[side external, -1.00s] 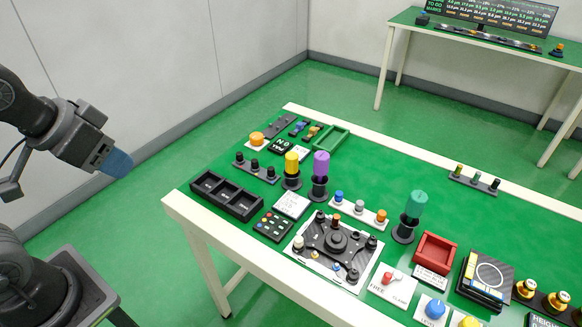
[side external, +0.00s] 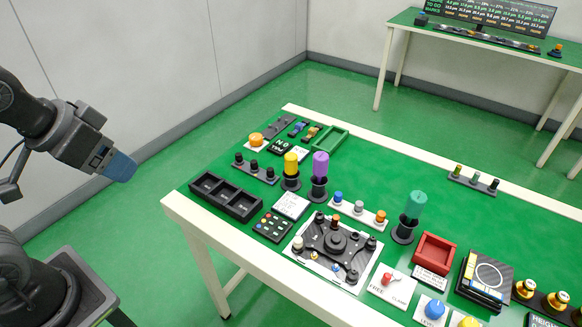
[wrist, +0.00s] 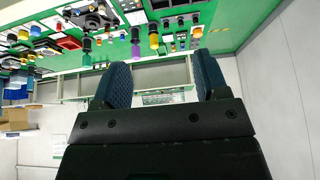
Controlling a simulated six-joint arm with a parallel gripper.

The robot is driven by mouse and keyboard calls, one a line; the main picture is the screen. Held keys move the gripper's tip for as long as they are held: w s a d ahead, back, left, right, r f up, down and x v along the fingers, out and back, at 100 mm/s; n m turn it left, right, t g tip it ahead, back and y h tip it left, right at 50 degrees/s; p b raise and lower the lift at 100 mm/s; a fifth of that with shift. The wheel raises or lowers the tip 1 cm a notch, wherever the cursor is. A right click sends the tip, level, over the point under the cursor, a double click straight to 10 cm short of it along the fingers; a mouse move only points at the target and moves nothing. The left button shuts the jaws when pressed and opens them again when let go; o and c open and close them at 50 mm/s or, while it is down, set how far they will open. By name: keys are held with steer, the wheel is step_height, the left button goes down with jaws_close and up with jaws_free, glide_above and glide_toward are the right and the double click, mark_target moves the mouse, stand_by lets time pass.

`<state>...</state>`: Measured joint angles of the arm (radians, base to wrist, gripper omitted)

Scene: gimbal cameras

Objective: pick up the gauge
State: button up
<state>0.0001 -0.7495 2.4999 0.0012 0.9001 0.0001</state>
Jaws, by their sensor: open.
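My gripper (side external: 121,167) has blue fingertips and hangs in the air left of the green-topped table, well apart from everything on it. In the wrist view my gripper (wrist: 163,82) is open, with nothing between its fingers. I cannot tell for certain which thing is the gauge. Upright coloured cylinders stand in dark holders: yellow (side external: 291,164), purple (side external: 320,164) and teal (side external: 415,205). A dark square device with a ring (side external: 487,273) lies at the right. A pale plate with a dark mechanism (side external: 337,242) sits near the front edge.
A black compartment tray (side external: 226,196) is at the table's near left corner. A red box (side external: 434,253) and a green tray (side external: 330,139) also stand there, with several knobs and buttons. A second table (side external: 480,40) with a screen is behind. The air between gripper and table is clear.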

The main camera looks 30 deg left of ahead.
mark_target(290, 167)
steer(key=w+a+f+m+y, duration=0.4)
steer(key=w+f+m+y, duration=0.1)
steer(key=w+m+y, duration=0.15)
steer(key=w+a+f+m+y, duration=0.3)
steer(key=w+f+m+y, duration=0.2)
steer(key=w+m, duration=0.3)
steer(key=w+d+f+m+t+h, duration=0.2)
steer(key=w+d+f+m+t, duration=0.2)
steer(key=d+f+m, duration=0.1)
steer(key=w+d+f+m+t+h, duration=0.3)
steer(key=w+d+f+m+t, duration=0.1)
steer(key=m, duration=0.4)
steer(key=w+d+f+m+t+h, duration=0.3)
steer(key=w+d+f+m+t, duration=0.1)
steer(key=d+f+m, duration=0.2)
steer(key=shift+w+d+f, duration=0.3)
steer(key=shift+d+f, duration=0.1)
steer(key=shift+d, duration=0.3)
steer(key=w, duration=0.2)
steer(key=w+a, duration=0.1)
steer(key=w, duration=0.5)
steer(key=shift+w+a, duration=0.1)
steer(key=shift+a, duration=0.2)
steer(key=shift+w+a, duration=0.25)
steer(key=shift+w, duration=0.6)
steer(key=shift+w+a, duration=0.2)
steer(key=shift+w, duration=0.65)
steer(key=shift+w+a, duration=0.25)
steer(key=shift+w, duration=0.6)
